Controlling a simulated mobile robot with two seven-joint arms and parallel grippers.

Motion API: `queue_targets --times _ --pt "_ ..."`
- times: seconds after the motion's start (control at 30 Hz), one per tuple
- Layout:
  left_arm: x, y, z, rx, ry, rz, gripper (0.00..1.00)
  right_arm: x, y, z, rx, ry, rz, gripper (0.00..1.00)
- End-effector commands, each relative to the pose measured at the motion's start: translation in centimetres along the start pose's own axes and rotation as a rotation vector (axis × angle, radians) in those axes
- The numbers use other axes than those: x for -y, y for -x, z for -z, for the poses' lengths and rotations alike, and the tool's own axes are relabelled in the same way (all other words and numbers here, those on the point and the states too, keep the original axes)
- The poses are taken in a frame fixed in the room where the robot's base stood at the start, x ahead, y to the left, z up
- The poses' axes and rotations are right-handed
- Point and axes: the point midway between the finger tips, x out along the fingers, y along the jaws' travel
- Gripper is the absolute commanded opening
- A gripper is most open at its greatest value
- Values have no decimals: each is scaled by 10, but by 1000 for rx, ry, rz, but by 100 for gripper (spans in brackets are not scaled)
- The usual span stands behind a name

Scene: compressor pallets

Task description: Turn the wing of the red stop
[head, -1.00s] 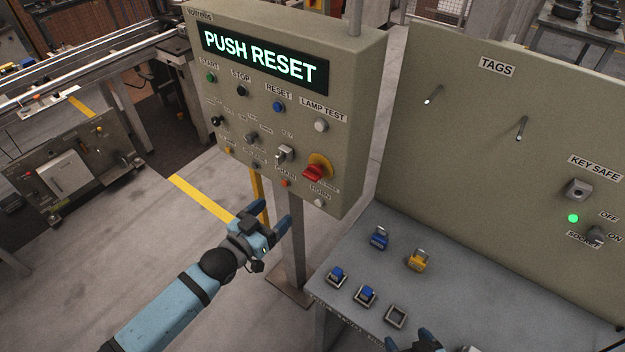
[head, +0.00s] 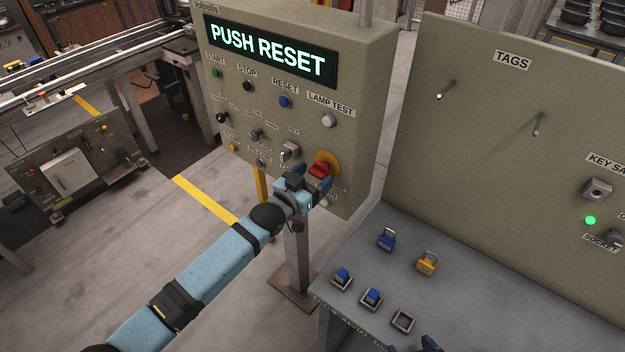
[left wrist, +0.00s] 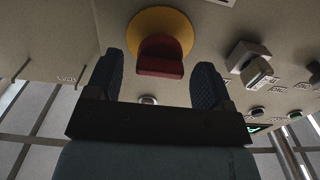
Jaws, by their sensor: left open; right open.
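The red stop (head: 319,169) is a red wing on a yellow round plate (head: 331,160), low on the right of the control panel. In the left wrist view the red wing (left wrist: 160,56) stands out from the yellow plate (left wrist: 160,25), with its broad edge lying across the picture. My left gripper (head: 312,180) is open just in front of the red stop. In the left wrist view its two blue fingers (left wrist: 158,84) stand apart on either side of the wing, with clear gaps and no contact visible. My right gripper (head: 430,345) shows only its tips at the bottom edge.
The panel display (head: 268,50) reads PUSH RESET. A key switch (head: 290,151) and other buttons sit left of the stop. A bench (head: 460,300) at right holds blue (head: 386,239) and yellow (head: 427,262) padlocks. A tag board (head: 500,140) stands behind it.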

Motion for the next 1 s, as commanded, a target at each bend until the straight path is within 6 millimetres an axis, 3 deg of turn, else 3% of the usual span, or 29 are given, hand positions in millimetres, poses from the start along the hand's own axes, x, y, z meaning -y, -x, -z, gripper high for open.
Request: queue_targets --times 0.17,0.4,0.73,1.0 --pt "0 0 0 0 0 0 74 0 0 1 -1 0 0 74" --pt "0 0 0 0 0 0 25 0 0 2 -2 -1 1 74" --pt "0 0 0 0 -46 0 25 1 0 1 -1 -1 1 74" --pt "0 0 0 1 -215 0 25 1 -1 -2 0 -2 1 74"
